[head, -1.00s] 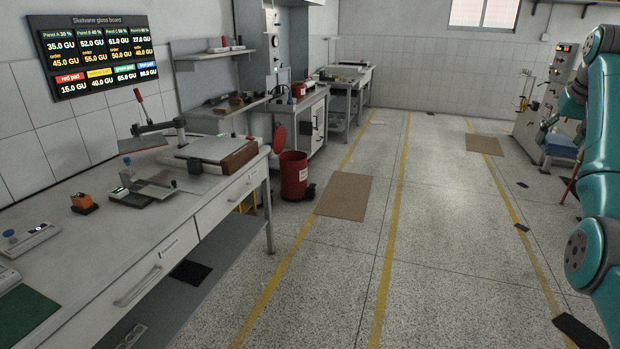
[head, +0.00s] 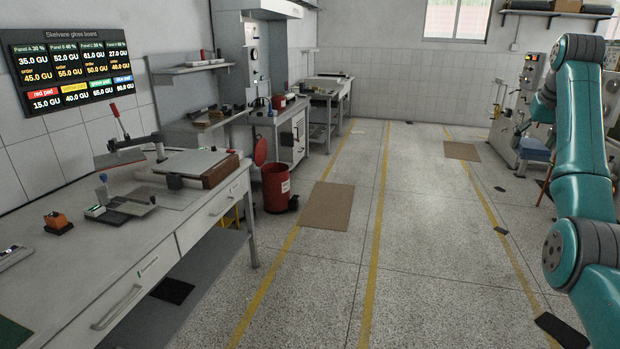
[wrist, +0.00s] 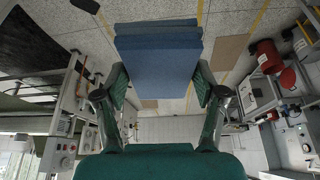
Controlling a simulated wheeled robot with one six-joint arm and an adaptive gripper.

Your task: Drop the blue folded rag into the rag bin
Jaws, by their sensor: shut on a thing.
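In the wrist view the blue folded rag (wrist: 157,62) hangs between the two fingers of my gripper (wrist: 160,88), which is shut on it from both sides. The rag looks like a thick stack of blue layers. In the head view the red rag bin (head: 277,187) stands on the floor past the end of the long bench, with its round red lid (head: 261,151) tilted up and open. The bin also shows in the wrist view (wrist: 268,58), apart from the rag.
The long bench (head: 150,236) runs along the left. A brown mat (head: 326,206) lies on the floor right of the bin. A cabinet bench (head: 291,133) stands behind the bin. The floor (head: 420,220) between the yellow lines is largely clear. A machine (head: 525,100) stands at the right.

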